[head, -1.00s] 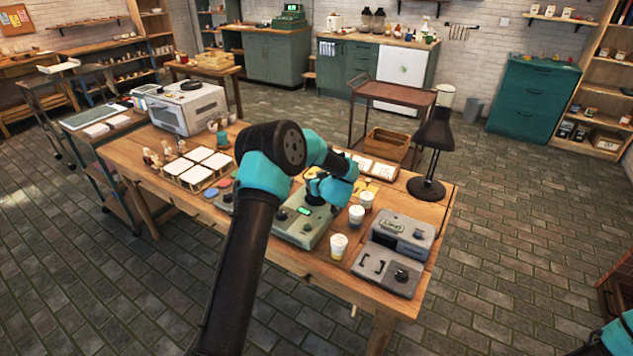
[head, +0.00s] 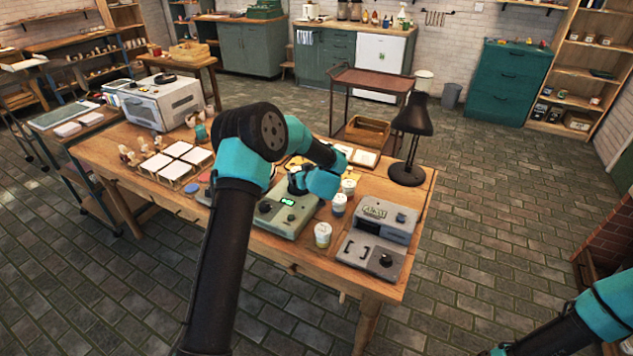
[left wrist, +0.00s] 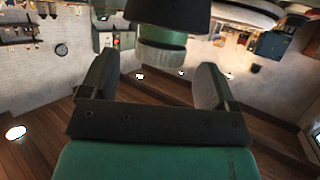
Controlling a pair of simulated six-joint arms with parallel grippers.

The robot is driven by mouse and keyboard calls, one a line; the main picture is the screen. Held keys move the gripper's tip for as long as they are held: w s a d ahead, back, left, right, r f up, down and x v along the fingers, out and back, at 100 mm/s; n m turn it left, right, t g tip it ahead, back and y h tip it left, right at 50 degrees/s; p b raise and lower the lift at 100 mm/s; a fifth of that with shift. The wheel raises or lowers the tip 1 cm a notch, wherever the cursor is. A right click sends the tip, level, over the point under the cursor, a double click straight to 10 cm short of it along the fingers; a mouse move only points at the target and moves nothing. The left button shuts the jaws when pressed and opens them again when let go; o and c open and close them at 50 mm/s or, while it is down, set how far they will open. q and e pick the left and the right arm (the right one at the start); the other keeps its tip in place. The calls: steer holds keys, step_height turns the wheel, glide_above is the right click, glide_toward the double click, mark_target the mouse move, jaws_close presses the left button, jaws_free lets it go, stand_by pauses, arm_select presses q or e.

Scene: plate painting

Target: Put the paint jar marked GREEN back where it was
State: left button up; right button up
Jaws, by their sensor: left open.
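My left gripper (left wrist: 158,60) is open. Its two fingers stand apart in the left wrist view, which is upside down. Between and beyond them is a cylinder (left wrist: 160,55) with a pale ribbed end, a green band and a dark part. I cannot read any marking on it or tell whether it is the GREEN jar. In the head view, my left wrist (head: 322,182) is over the back of a grey machine with a green display (head: 288,203); its fingers are hidden. Three pale lidded jars (head: 322,234) stand right of that machine, their labels too small to read. My right gripper is out of view.
A second grey machine (head: 378,240) stands at the table's right end, with a black lamp (head: 412,128) behind it. White tiles (head: 177,160) and a white oven-like box (head: 165,102) are on the left. My left arm covers the table's middle front.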

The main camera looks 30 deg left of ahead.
arm_select(q)
steer(key=v, duration=1.3)
steer(key=shift+s+d, duration=0.25)
steer(key=shift+o, duration=0.4)
steer(key=shift+r, duration=0.1)
step_height(320, 180, up, 6)
steer(key=a+m+g+h, duration=0.1)
steer(key=m+h, duration=0.1)
steer(key=m, duration=1.6)
steer(key=w+a+m+g+h, duration=0.1)
steer(key=m, duration=1.7)
steer(key=shift+w+a+r+g+h, duration=0.2)
steer(key=shift+w+a+g+h, duration=0.15)
steer(key=shift+a+g+h, duration=0.05)
